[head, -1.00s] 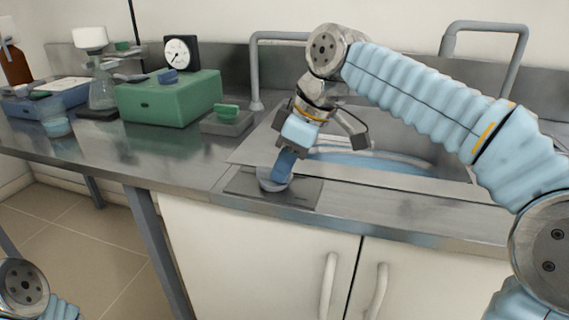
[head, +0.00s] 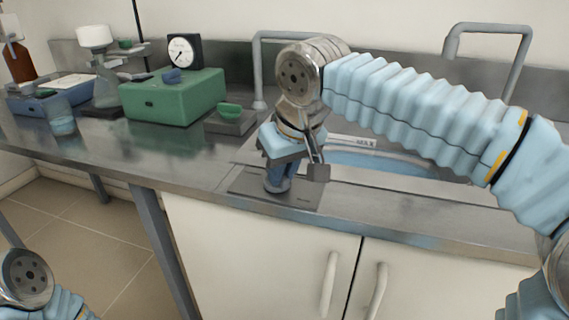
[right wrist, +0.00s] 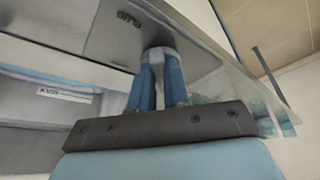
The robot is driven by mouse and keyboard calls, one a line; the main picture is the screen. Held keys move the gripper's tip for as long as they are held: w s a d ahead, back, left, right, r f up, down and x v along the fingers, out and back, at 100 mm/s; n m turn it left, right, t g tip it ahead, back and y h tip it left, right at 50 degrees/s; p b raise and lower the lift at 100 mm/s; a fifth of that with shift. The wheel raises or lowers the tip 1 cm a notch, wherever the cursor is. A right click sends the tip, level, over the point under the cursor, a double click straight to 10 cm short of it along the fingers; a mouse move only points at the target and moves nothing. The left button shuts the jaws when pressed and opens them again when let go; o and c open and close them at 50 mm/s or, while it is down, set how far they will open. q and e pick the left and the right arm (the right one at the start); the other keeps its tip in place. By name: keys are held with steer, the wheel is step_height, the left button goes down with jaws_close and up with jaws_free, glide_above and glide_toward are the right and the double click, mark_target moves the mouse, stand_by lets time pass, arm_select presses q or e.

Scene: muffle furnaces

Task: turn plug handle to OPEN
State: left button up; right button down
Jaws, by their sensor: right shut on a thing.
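A dark flat plate (head: 300,197) lies on the counter's front strip, before the sink. The plug handle (right wrist: 158,53) is a small grey rounded piece on this plate, clearest in the right wrist view. My right gripper (head: 278,186) points down over the plate, its blue fingers shut on the handle; they also show in the right wrist view (right wrist: 160,78). In the head view the gripper hides most of the handle. My left gripper is out of view; only part of that arm shows at lower left.
The sink (head: 390,165) with blue water and a MAX label lies behind the plate. A grey tap (head: 258,75) stands behind it. A green box (head: 175,97), dial gauge (head: 183,50), small green dish (head: 230,111) and glassware stand to the left.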

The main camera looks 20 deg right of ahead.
steer(key=m+h, duration=0.1)
steer(key=m, duration=0.1)
steer(key=a+m, duration=0.1)
steer(key=m, duration=0.1)
steer(key=shift+m+h, duration=0.3)
steer(key=shift+h, duration=0.1)
steer(key=m, duration=0.1)
steer(key=m+h, duration=0.1)
steer(key=m, duration=0.2)
steer(key=shift+w+a+m+h, duration=0.15)
steer(key=shift+a+m+h, duration=0.15)
steer(key=shift+h, duration=0.1)
steer(key=c, duration=1.1)
jaws_free()
steer(key=shift+g, duration=0.3)
steer(key=v, duration=1.3)
steer(key=shift+r, duration=0.4)
